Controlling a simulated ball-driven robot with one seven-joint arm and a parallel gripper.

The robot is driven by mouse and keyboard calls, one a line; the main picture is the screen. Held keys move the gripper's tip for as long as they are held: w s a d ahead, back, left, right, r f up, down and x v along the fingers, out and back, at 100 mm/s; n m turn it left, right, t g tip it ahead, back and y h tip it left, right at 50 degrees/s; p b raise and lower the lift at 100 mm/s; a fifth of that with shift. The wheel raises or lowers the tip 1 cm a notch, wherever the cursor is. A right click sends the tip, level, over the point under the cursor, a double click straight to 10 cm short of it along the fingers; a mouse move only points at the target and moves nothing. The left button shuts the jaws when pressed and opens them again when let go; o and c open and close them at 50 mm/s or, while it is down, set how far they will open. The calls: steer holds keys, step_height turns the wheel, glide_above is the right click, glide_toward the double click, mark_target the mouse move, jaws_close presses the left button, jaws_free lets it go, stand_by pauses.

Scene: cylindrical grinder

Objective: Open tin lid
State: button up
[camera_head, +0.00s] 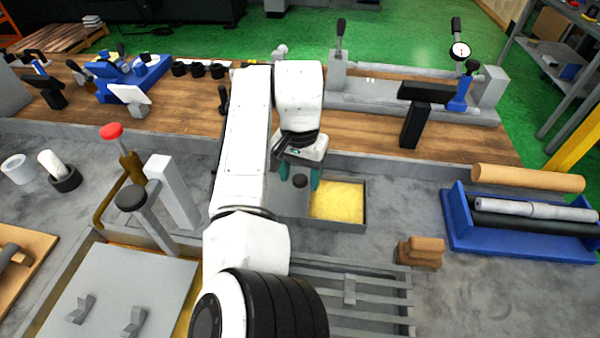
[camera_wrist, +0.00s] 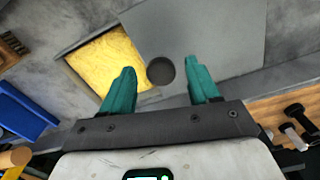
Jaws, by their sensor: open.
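A grey rectangular tin (camera_head: 345,228) sits on the bench, with yellow material (camera_head: 337,200) showing in its right part. A flat grey lid (camera_head: 289,208) covers its left part. A dark round knob (camera_head: 300,181) stands on the lid. In the wrist view the lid (camera_wrist: 222,38) lies beyond my fingers, and the yellow material (camera_wrist: 110,65) shows at the left. My gripper (camera_head: 299,174) is over the lid, its teal fingers apart on either side of the knob. In the wrist view the knob (camera_wrist: 160,71) shows between the fingertips; contact cannot be told.
A slatted grey rack (camera_head: 385,300) is in front of the tin. Brown blocks (camera_head: 421,252) and a blue tray with rods (camera_head: 520,235) are to the right. A wooden shelf (camera_head: 375,140) with fixtures runs behind. Levers (camera_head: 140,200) stand at the left.

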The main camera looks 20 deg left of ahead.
step_height(320, 180, up, 11)
steer(key=b, duration=0.1)
steer(key=shift+f, duration=0.2)
stand_by(0.5)
